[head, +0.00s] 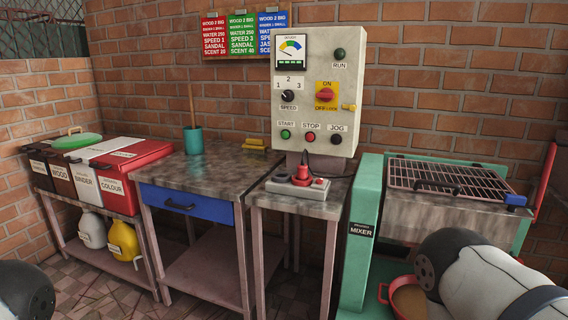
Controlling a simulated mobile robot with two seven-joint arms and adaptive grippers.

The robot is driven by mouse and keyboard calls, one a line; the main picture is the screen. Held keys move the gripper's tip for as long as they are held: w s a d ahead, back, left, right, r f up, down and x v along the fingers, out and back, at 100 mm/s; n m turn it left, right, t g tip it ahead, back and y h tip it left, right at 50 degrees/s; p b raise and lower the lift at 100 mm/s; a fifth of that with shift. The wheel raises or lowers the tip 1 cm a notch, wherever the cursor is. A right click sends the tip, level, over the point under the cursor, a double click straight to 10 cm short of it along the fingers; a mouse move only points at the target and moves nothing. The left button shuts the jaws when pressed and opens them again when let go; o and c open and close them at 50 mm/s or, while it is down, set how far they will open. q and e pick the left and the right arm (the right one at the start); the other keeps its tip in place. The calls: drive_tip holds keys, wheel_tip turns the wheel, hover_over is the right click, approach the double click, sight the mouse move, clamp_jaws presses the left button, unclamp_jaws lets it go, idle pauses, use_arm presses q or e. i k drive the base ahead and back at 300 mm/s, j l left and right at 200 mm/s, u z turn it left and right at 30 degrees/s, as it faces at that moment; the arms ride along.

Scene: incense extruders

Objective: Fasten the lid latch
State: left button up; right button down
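The mixer (400,214) stands at the right, a green-framed machine with a worn metal trough. Its barred grid lid (450,178) lies over the top of the trough, with a dark handle (437,187) near its front edge. A small blue latch piece (516,200) sits at the lid's front right corner. I cannot tell from here whether it is engaged. My arms show only as parts at the bottom left and bottom right corners. Neither gripper's fingers are in view. My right arm covers the lower right of the mixer.
A control panel (318,75) stands behind a small table (325,208) bearing a red plug on a grey strip. A red bar (545,180) rises at the mixer's right. A reddish pan (403,290) sits low before the mixer. A bench with a blue drawer (187,203) and labelled bins (118,172) stand left.

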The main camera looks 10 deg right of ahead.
sight(514, 201)
drive_tip(key=z, duration=1.7)
